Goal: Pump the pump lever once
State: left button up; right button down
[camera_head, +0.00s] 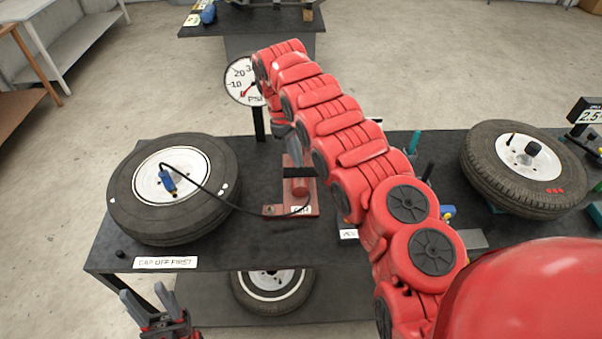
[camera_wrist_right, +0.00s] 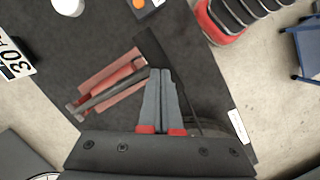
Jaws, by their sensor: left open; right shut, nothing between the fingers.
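The red pump (camera_head: 300,190) stands on the dark bench in the head view, between the left tire and my right arm. A dark lever handle (camera_head: 298,172) lies across its upper part, and it shows as a black bar in the right wrist view (camera_wrist_right: 152,48). The red pump body (camera_wrist_right: 112,80) lies left of the fingers there. My right gripper (camera_wrist_right: 161,72) is shut and empty, its tips at the lever handle; I cannot tell whether they touch. My arm hides part of the pump area. My left gripper (camera_head: 147,300) is open and empty in front of the bench.
A tire (camera_head: 125,190) with a blue chuck (camera_head: 167,181) and black hose lies left of the pump. A pressure gauge (camera_head: 240,82) stands behind. Another tire (camera_head: 480,180) is on the right. A label (camera_head: 165,263) is on the front edge.

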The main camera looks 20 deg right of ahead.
aim_at(297, 172)
jog(key=shift+x, duration=0.85)
jog(key=shift+f, duration=0.1)
jog(key=shift+w+a+b+x, duration=0.15)
jog(key=shift+b+x, duration=0.3)
jog(key=shift+x, duration=0.25)
jog(key=shift+w+a+b+x, duration=0.1)
jog(key=shift+b+x, duration=0.4)
jog(key=shift+x, duration=0.2)
jog(key=shift+w+a+b+x, duration=0.15)
jog(key=shift+b+x, duration=0.3)
jog(key=shift+x, duration=0.25)
jog(key=shift+d+f, duration=0.1)
jog(key=shift+d, duration=0.05)
